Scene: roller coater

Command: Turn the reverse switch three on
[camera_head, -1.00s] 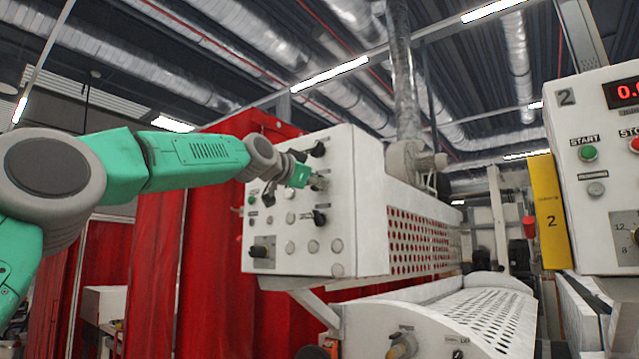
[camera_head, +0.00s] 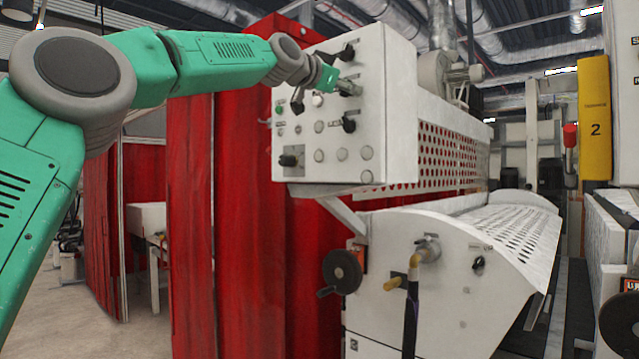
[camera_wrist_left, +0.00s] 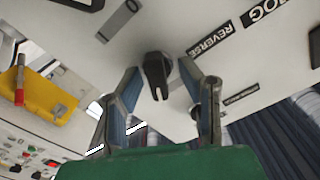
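The white control panel (camera_head: 340,150) hangs at the middle of the head view, with several black switches and round buttons on its face. My left gripper (camera_head: 345,86) is at the panel's upper part and hides what lies directly behind it. In the left wrist view, the open left gripper (camera_wrist_left: 159,68) has a black switch knob (camera_wrist_left: 157,76) between its two fingers, with visible gaps on both sides. A label reading REVERSE (camera_wrist_left: 210,42) is beside this knob. The knob's number cannot be read. My right gripper is in neither view.
Another black knob (camera_head: 346,52) is just above the gripper and one (camera_head: 349,125) is below it. A lower white machine body (camera_head: 400,235) with a handwheel (camera_head: 342,271) stands under the panel. Red curtains (camera_head: 255,230) hang behind. Open floor shows at lower left.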

